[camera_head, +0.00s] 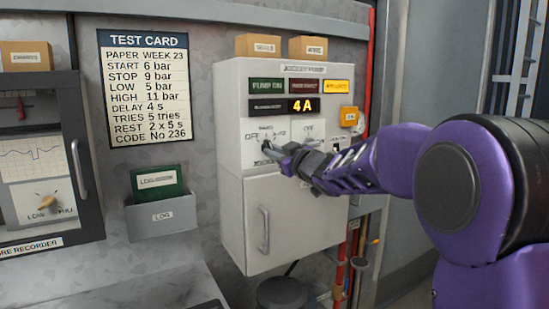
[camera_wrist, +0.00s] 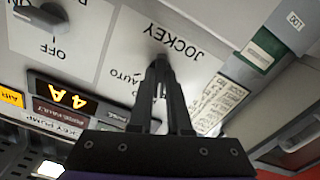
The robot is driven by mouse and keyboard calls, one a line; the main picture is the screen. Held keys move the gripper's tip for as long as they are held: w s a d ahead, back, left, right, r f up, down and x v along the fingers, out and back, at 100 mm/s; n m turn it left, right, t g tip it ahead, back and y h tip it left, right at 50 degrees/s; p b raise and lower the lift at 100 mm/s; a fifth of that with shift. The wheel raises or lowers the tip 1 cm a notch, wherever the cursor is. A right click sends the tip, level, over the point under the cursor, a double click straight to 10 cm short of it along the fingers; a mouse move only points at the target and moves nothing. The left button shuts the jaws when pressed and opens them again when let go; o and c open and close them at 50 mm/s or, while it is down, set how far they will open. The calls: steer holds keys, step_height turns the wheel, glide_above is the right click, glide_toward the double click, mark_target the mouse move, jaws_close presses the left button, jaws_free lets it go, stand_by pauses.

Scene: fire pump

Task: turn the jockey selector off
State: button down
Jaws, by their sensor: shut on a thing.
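The jockey selector (camera_wrist: 158,58) is on the white jockey pump panel (camera_head: 232,100), under the word JOCKEY in the upside-down wrist view. My gripper (camera_head: 272,150) reaches in from the right in the head view. In the wrist view my gripper (camera_wrist: 158,66) has its two dark fingers close together around the selector, hiding most of it. Its pointing direction cannot be told. The word AUTO shows left of the fingers in the wrist view; OFF shows left of the gripper in the head view.
A second dark selector (camera_wrist: 45,18) with an OFF mark sits beside it. The display (camera_head: 302,106) reads 4A, and a yellow lamp (camera_head: 337,86) is lit. A cabinet door with a handle (camera_head: 264,230) is below. A log holder (camera_head: 162,217) stands left.

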steer(key=n+b, duration=0.2)
steer(key=n, duration=0.3)
steer(key=shift+f, duration=0.1)
steer(key=shift+n, duration=0.3)
stand_by(0.4)
steer(key=c, duration=0.9)
jaws_free()
steer(key=shift+o, duration=0.2)
steer(key=shift+s+d, duration=0.15)
